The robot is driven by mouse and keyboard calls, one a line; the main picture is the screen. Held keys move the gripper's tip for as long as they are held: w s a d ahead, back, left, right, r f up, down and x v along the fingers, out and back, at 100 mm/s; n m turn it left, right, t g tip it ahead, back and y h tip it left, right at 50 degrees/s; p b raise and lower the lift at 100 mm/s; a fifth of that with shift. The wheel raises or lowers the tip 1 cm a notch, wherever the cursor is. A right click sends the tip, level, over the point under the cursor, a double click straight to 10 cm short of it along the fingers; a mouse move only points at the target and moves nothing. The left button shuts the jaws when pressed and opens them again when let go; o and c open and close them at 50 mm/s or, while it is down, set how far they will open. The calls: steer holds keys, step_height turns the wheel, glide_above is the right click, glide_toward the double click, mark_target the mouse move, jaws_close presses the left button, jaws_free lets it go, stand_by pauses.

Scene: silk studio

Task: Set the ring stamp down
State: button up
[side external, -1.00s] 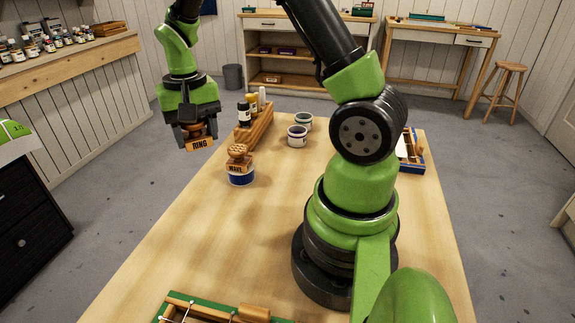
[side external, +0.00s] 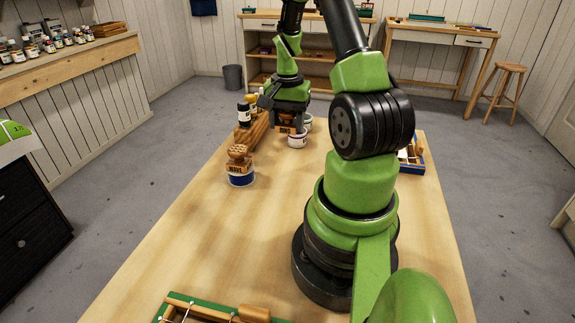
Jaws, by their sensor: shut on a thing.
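My gripper (side external: 288,119) is at the far end of the table, above and beside the two small white tins. It is shut on the ring stamp (side external: 284,127), a small wooden block, mostly hidden by the dark fingers. The stamp appears just over or behind the nearer white tin (side external: 297,139); I cannot tell whether they touch. The other white tin (side external: 308,122) stands just behind, partly covered by my gripper.
Another wooden stamp (side external: 240,155) sits on a blue-and-white tin (side external: 240,178) nearer on the left. A wooden rack (side external: 254,132) with bottles stands left of my gripper. A blue tray (side external: 413,160) lies at the right edge. The middle of the wooden table (side external: 190,235) is clear.

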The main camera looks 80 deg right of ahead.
mark_target(287, 166)
step_height(287, 166, down, 10)
steer(key=shift+f, duration=0.15)
stand_by(0.3)
steer(key=shift+f, duration=0.1)
steer(key=o, duration=0.9)
steer(key=shift+o, duration=0.2)
